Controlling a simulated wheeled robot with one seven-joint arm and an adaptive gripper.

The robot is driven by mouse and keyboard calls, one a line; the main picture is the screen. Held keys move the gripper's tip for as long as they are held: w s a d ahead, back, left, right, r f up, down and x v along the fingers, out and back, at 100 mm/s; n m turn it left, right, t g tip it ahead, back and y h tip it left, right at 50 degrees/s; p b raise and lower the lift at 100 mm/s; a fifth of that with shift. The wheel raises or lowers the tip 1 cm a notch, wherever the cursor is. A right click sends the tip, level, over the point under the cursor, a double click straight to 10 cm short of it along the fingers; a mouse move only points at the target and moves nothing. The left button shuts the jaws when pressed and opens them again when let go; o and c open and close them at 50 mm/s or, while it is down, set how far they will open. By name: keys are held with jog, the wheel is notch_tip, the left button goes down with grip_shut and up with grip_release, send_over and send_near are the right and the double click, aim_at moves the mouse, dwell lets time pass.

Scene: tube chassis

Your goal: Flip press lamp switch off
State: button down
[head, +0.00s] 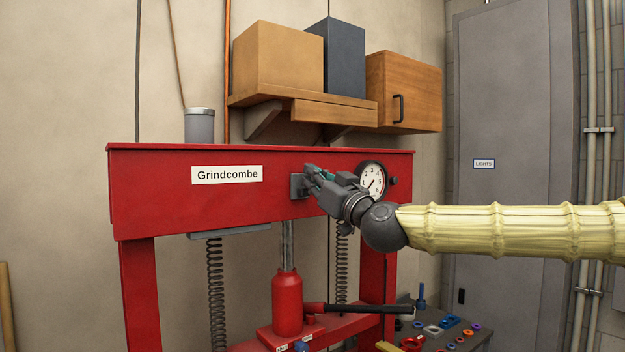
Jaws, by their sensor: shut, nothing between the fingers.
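A red press frame labelled Grindcombe (150,205) stands in the middle of the head view. A small grey switch plate (297,187) is mounted on its red crossbeam, right of the label. My gripper (308,174) is shut and empty, with its fingertips at the plate's right side. The gripper covers part of the plate, so the switch lever and its position are hidden. I cannot tell whether the fingertips touch it. No lamp can be clearly made out.
A round dial gauge (371,179) sits on the beam just right of my gripper. A shelf (300,106) with boxes hangs above. A grey can (199,126) stands on the beam. A bench with small parts (440,340) is lower right. A grey door (510,230) stands behind my arm.

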jog(key=shift+f, duration=0.5)
jog(key=shift+r, duration=0.1)
notch_tip(320, 180, up, 4)
jog(key=shift+r+p, duration=0.1)
jog(key=shift+p, duration=0.45)
jog(key=b+v, duration=0.4)
jog(key=v, duration=0.6)
jog(key=shift+d, duration=0.1)
